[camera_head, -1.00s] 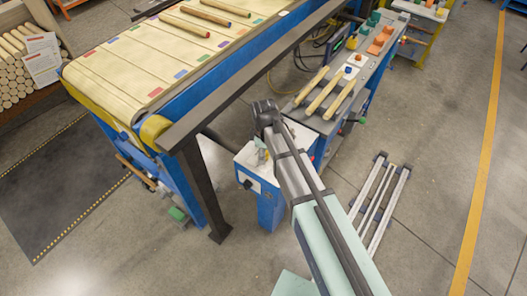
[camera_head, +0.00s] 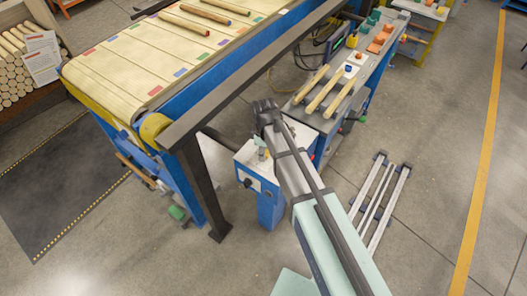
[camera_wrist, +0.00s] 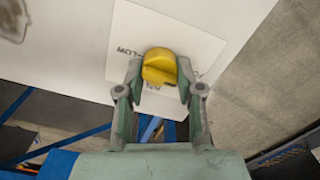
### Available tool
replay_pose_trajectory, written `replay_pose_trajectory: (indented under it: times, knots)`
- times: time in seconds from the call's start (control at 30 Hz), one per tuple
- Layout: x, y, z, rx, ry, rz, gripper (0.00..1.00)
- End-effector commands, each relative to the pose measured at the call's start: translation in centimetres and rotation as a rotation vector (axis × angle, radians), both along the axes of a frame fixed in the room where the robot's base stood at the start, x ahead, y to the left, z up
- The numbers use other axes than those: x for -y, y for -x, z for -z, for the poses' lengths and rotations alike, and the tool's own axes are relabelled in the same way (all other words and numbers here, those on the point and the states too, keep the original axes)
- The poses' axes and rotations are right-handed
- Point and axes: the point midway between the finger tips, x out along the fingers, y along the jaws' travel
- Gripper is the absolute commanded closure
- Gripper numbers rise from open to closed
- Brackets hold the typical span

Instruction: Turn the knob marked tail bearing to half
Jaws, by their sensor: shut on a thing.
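In the wrist view a yellow knob (camera_wrist: 160,66) stands on a white label plate (camera_wrist: 135,25). My gripper (camera_wrist: 159,80) has one finger on each side of the knob and is shut on it. Dark lettering shows on the plate beside the knob, partly hidden by the knob and fingers. I cannot read the knob's name or tell which mark it points to. In the head view my gripper (camera_head: 262,153) reaches down to the white top of a blue cabinet (camera_head: 269,205). The knob is too small and covered to make out there.
A conveyor (camera_head: 130,75) with turned wood pieces runs at the left, and its dark post (camera_head: 200,190) stands close to the cabinet. A bench with pale wooden rods (camera_head: 325,92) lies behind my arm. Grey rails (camera_head: 380,205) lie on the floor at the right.

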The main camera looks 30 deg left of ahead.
Motion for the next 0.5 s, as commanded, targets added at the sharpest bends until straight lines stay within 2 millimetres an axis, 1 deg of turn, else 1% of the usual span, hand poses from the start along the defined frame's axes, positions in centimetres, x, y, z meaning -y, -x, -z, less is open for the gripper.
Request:
replay_pose_trajectory:
  times: [0.27,0.5]
  knots:
    - [0.01,-0.05,0.25,0.000,0.000,0.178,0.98]
    - [0.02,-0.13,0.23,-0.001,0.000,0.401,0.98]
